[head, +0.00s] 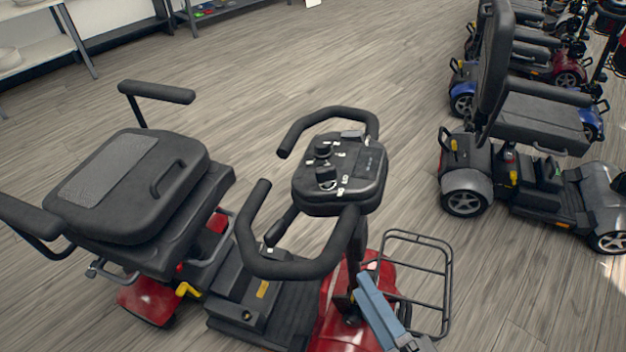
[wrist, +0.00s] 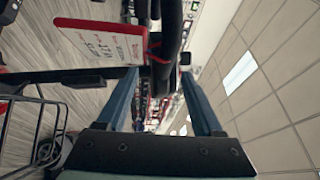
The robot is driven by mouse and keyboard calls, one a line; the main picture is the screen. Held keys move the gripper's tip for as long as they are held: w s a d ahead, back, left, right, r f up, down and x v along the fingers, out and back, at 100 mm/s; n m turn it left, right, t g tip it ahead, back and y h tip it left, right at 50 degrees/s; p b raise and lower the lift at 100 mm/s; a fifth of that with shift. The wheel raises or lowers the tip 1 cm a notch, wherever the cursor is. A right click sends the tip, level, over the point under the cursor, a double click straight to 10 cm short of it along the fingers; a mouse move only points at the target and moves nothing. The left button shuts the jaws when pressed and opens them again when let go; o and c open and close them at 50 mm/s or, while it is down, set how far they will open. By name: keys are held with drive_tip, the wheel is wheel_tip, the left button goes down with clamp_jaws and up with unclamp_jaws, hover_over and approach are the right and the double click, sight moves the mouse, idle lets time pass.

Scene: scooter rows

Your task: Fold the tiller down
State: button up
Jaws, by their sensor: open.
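The tiller of the red scooter (head: 340,300) stands upright in the middle of the head view. It has a black control console (head: 340,175) and looped black handlebars (head: 285,268). The tiller post (head: 352,250) runs down from the console into the red front. My gripper (head: 368,290) is low beside the post, on the basket side; only part of it shows there. In the wrist view my gripper (wrist: 158,78) is open, with its blue-grey fingers spread. A dark bar (wrist: 168,45) shows between or beyond the fingers; I cannot tell whether they touch it.
A wire basket (head: 415,285) is close to my gripper. The scooter's folded black seat (head: 180,195) is left of the tiller. A white and red card (wrist: 98,42) shows in the wrist view. Another scooter (head: 535,150) stands right, across clear floor. Shelves (head: 40,40) are back left.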

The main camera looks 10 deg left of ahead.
drive_tip(key=r+p+x, duration=0.1)
drive_tip(key=x, duration=1.1)
drive_tip(key=shift+a+m, duration=0.25)
drive_tip(key=shift+m, duration=0.15)
drive_tip(key=shift+r, duration=0.15)
clamp_jaws()
idle(0.9)
